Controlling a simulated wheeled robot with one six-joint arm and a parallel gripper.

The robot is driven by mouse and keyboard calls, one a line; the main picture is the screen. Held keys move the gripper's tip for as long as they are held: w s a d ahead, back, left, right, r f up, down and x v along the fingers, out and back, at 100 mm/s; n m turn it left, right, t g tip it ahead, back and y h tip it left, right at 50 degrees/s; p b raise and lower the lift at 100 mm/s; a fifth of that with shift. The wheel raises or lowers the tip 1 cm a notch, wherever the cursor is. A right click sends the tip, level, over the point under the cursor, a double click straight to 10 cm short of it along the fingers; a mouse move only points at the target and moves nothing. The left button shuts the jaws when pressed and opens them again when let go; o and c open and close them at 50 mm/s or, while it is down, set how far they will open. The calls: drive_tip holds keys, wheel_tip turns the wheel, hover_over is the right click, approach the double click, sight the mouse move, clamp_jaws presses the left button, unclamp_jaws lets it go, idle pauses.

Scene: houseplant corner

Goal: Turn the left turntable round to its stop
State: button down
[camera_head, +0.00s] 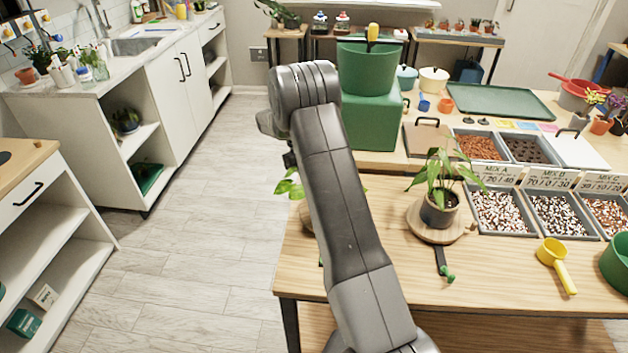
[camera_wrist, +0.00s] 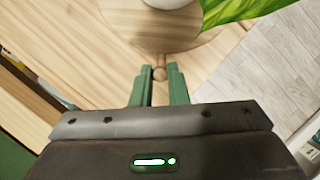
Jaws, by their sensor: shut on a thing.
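The left turntable, a round wooden disc, shows in the wrist view (camera_wrist: 150,32). A pale pot (camera_wrist: 172,2) stands on it, cut off by the top edge, with green leaves (camera_wrist: 235,10) to its right.
Another turntable (camera_head: 415,222) with a dark pot (camera_head: 440,209) stands to the right, with a green-knobbed dark bar (camera_head: 446,275) before it. Beyond are substrate trays (camera_head: 505,236), a yellow scoop (camera_head: 553,258) and a green tub (camera_head: 367,68). Open floor lies left of the table.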

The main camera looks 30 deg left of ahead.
drive_tip(key=shift+s+a+n+t, duration=0.4)
drive_tip(key=shift+s+a+n, duration=0.1)
drive_tip(key=shift+s+n, duration=0.45)
drive_tip(key=c, duration=1.4)
unclamp_jaws()
drive_tip(key=shift+r, duration=0.15)
drive_tip(key=v, duration=1.3)
drive_tip(key=shift+a+r+b, duration=0.2)
drive_tip(key=shift+r+b, duration=0.05)
drive_tip(key=shift+b, duration=0.1)
drive_tip(key=x, duration=1.4)
